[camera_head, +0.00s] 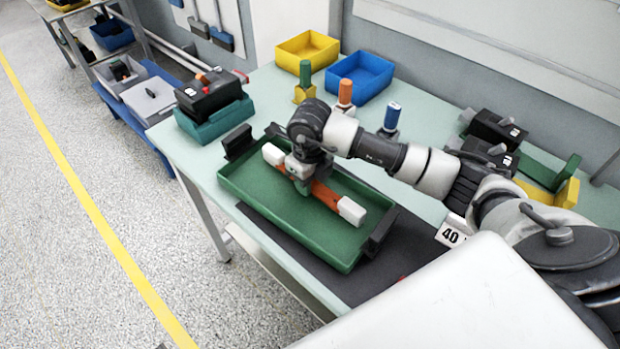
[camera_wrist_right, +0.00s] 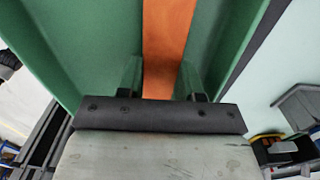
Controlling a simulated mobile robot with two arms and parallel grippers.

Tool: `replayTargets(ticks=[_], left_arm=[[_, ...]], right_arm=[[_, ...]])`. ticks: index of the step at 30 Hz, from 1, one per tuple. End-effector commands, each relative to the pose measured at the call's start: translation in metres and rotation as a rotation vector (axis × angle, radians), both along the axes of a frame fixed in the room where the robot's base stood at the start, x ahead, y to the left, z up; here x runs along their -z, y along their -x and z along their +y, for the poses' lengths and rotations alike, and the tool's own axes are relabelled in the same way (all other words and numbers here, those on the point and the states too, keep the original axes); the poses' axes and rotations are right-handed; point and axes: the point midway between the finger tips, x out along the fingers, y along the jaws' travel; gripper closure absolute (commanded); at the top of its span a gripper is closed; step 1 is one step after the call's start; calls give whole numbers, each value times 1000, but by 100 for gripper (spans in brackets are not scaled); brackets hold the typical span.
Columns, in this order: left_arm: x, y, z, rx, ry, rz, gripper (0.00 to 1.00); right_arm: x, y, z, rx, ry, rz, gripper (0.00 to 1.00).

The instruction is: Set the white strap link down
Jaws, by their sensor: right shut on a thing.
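The strap link (camera_head: 325,195) is an orange bar with white end blocks. It lies lengthwise over the green tray (camera_head: 262,218), within its walls; I cannot tell whether it touches the tray floor. My right gripper (camera_head: 303,186) points down and is shut on the bar left of its middle. In the right wrist view the orange bar (camera_wrist_right: 167,45) runs between the two green fingertips of my right gripper (camera_wrist_right: 160,80). The white end blocks do not show there. My left gripper is not in view.
The tray has dark end handles and stands on a dark mat (camera_head: 300,255) on the pale green table (camera_head: 270,95). Yellow (camera_head: 307,48) and blue (camera_head: 360,77) bins stand behind. A black device on a teal base (camera_head: 215,122) is at left. Green, orange and blue-topped posts stand behind my arm.

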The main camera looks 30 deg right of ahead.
Motion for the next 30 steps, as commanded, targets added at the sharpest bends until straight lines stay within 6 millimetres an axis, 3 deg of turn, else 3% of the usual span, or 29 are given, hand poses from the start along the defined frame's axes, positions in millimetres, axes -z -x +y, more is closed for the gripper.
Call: replayTargets(ticks=[1, 2, 7, 19, 30], left_arm=[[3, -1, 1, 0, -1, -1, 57], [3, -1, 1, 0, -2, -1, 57], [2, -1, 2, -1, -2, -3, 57], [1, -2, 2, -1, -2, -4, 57], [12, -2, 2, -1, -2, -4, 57]], right_arm=[[3, 0, 0, 0, 0, -1, 100], [3, 0, 0, 0, 0, 0, 63], [2, 0, 0, 0, 0, 0, 39], [-9, -1, 0, -1, -1, -4, 39], [-85, -1, 0, -1, 0, -6, 39]])
